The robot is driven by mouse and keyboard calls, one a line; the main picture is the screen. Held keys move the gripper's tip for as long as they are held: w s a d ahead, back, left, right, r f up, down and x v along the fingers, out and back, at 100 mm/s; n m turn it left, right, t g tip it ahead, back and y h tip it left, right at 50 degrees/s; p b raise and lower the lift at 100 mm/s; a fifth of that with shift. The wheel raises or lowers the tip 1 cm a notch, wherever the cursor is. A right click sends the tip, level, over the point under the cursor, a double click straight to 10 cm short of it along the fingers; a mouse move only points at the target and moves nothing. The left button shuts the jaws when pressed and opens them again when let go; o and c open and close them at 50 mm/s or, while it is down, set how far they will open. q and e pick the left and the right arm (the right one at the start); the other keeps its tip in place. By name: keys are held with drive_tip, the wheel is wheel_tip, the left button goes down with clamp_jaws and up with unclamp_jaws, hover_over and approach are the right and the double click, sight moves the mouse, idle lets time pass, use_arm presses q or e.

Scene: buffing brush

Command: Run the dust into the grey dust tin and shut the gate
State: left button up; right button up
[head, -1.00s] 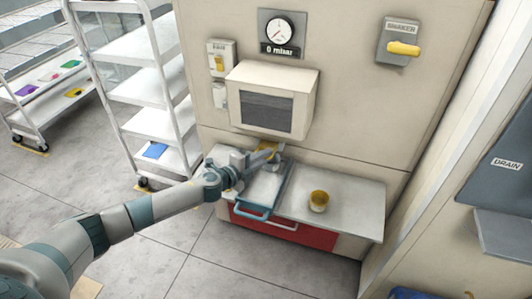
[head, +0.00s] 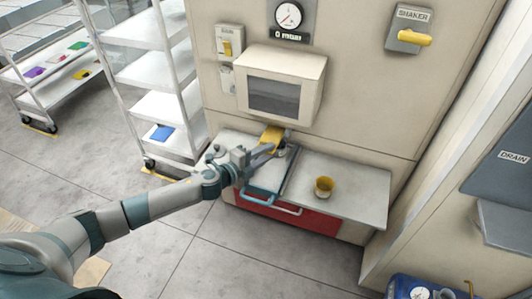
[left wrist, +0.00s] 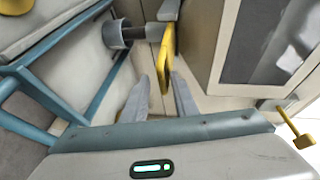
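A yellow handle (head: 272,137) stands at the machine's front, above the left end of the worktop. It also shows in the left wrist view (left wrist: 168,62), with its lower end between my fingertips. My left gripper (head: 268,151) reaches it from the left. In the left wrist view its two fingers (left wrist: 161,92) stand apart on either side of the handle, and a gap seems to show. A dark grey cylinder on a rod (left wrist: 115,33) is close by; I cannot tell whether it is the tin. I cannot identify the gate for certain. My right gripper is out of view.
A yellow cup (head: 324,187) stands on the worktop (head: 352,187). A blue-framed tray (head: 265,180) and red drawer front (head: 307,222) lie near my left wrist. A boxed window (head: 275,95) juts out above. A white trolley (head: 163,108) stands left; a blue machine (head: 420,288) sits lower right.

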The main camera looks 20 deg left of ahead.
use_arm(q)
drive_tip(key=shift+s+r, duration=0.1)
drive_tip(key=shift+r, duration=0.05)
